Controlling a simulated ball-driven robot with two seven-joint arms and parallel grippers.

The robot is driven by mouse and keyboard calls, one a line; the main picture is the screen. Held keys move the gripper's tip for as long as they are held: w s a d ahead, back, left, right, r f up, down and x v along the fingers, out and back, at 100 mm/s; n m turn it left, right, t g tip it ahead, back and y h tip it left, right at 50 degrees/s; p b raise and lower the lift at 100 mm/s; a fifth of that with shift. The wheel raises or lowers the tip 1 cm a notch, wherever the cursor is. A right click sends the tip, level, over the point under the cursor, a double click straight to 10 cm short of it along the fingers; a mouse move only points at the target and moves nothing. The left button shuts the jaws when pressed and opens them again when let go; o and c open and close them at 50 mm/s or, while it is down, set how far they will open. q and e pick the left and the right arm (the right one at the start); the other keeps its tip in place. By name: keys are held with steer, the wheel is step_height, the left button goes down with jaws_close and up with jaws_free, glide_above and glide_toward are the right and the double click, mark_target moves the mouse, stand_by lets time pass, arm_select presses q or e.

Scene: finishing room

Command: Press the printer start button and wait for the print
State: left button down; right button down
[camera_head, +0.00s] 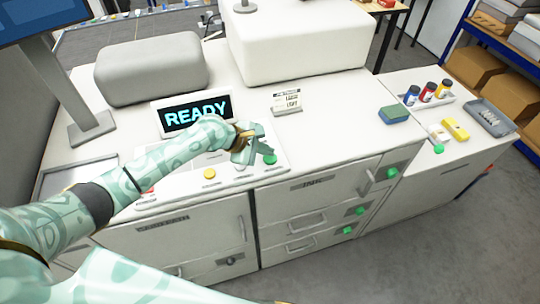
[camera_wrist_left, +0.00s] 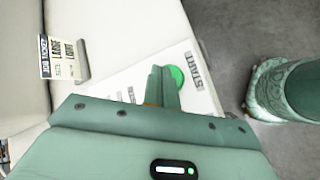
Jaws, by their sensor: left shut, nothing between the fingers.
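The control panel (camera_head: 238,174) lies on the printer's front top edge. Its green start button (camera_head: 270,160) is at the right end. In the left wrist view the button (camera_wrist_left: 177,76) sits beside the word START. My left gripper (camera_head: 262,150) is shut and empty, with its fingertips right at the button. In the left wrist view its fingers (camera_wrist_left: 163,84) partly cover the button's left side; I cannot tell whether they touch or press it. The display (camera_head: 196,114) behind the panel reads READY in cyan. My right gripper is not in view.
A yellow button (camera_head: 209,174) is on the same panel. A job ticket (camera_head: 287,101) stands behind it. A white printer housing (camera_head: 300,45) and a grey rounded block (camera_head: 152,70) stand farther back. Ink bottles (camera_head: 428,92) and a sponge (camera_head: 394,114) are at the right.

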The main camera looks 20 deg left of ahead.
mark_target(266, 158)
arm_select(q)
steer(key=shift+f, duration=0.5)
stand_by(0.8)
steer(key=shift+r+p, duration=0.8)
steer(key=shift+p, duration=0.45)
step_height(266, 158, up, 5)
steer(key=p, duration=0.6)
